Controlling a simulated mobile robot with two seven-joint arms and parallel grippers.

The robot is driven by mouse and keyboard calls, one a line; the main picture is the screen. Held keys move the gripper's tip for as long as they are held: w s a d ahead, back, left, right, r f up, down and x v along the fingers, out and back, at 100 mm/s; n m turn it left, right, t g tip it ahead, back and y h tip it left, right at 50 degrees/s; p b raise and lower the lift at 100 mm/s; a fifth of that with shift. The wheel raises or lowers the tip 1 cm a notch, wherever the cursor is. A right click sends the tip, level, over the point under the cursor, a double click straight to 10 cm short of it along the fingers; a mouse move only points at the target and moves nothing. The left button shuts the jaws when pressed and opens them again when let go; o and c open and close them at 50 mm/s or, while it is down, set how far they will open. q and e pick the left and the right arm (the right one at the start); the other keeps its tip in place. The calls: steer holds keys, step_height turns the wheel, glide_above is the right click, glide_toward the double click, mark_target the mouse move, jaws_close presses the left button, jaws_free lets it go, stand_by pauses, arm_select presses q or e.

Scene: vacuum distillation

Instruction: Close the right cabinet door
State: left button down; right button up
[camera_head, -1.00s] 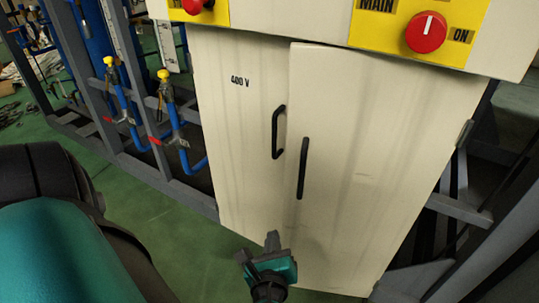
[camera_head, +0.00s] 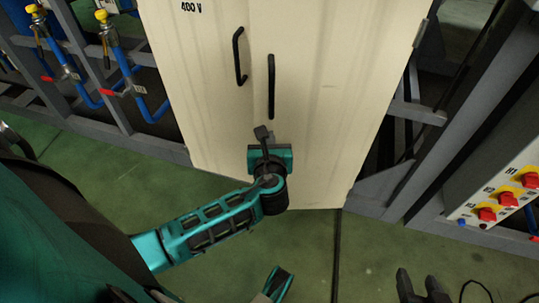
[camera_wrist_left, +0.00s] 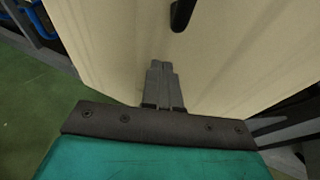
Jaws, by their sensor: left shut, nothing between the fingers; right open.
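The right cabinet door (camera_head: 325,100) is a tall cream panel with a black vertical handle (camera_head: 271,85). It looks nearly flush with the left door (camera_head: 205,75), which is marked 400 V; I cannot tell whether a small gap remains. My left gripper (camera_head: 262,133) is shut and empty, in front of the right door's lower part near its left edge, below the handle. In the left wrist view its fingertips (camera_wrist_left: 160,68) point at the cream panel, with the handle's end above; contact is unclear. My right gripper (camera_head: 422,285) shows as two dark, parted fingers at the bottom edge, open and empty.
Grey frame beams (camera_head: 400,185) stand right of the cabinet. A control box with red switches (camera_head: 505,198) is at the far right. Blue pipes with yellow-capped valves (camera_head: 130,85) are at the left. The green floor (camera_head: 340,255) before the cabinet is clear.

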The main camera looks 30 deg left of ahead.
mark_target(268, 121)
arm_select(q)
steer(key=w+a, duration=0.2)
steer(key=w, duration=0.1)
steer(key=shift+w+b, duration=0.1)
steer(key=shift+b, duration=0.3)
steer(key=shift+w+a, duration=0.1)
